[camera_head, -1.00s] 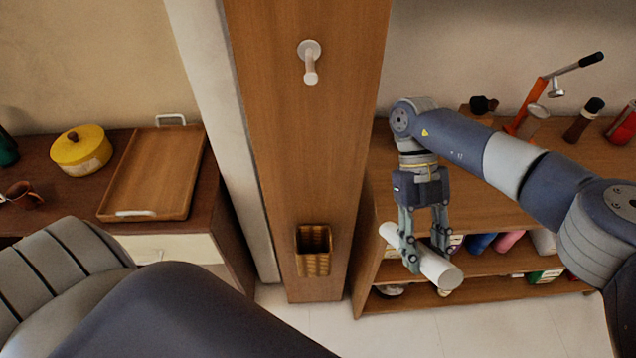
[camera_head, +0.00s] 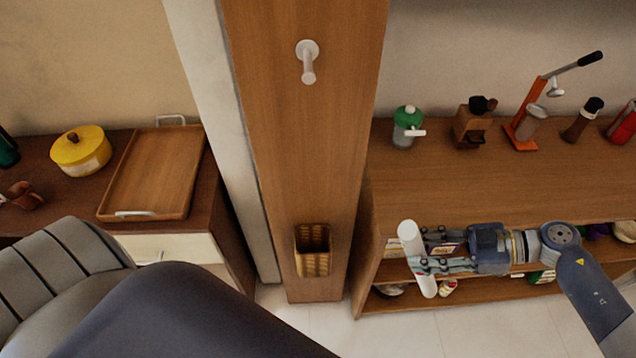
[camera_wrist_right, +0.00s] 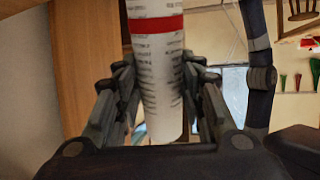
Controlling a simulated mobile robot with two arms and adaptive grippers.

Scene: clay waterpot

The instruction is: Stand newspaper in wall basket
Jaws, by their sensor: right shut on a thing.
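The newspaper is a white roll (camera_head: 408,236), held nearly upright with a slight tilt, in front of the right-hand shelf unit. My right gripper (camera_head: 425,252) comes in from the right and is shut on it around its middle. In the right wrist view the newspaper (camera_wrist_right: 157,75) shows printed text and a red band, between the fingers of the right gripper (camera_wrist_right: 157,95). The wicker wall basket (camera_head: 313,262) hangs low on the wooden pillar, left of the newspaper and apart from it. Its opening faces up and looks empty. My left gripper is not in view.
The wooden pillar (camera_head: 303,150) carries a white peg (camera_head: 308,65) above the basket. The shelf unit (camera_head: 480,175) at right holds a green-topped jar (camera_head: 407,125), an orange press (camera_head: 530,110) and several other items. A tray (camera_head: 155,180) and yellow pot (camera_head: 81,150) stand at left.

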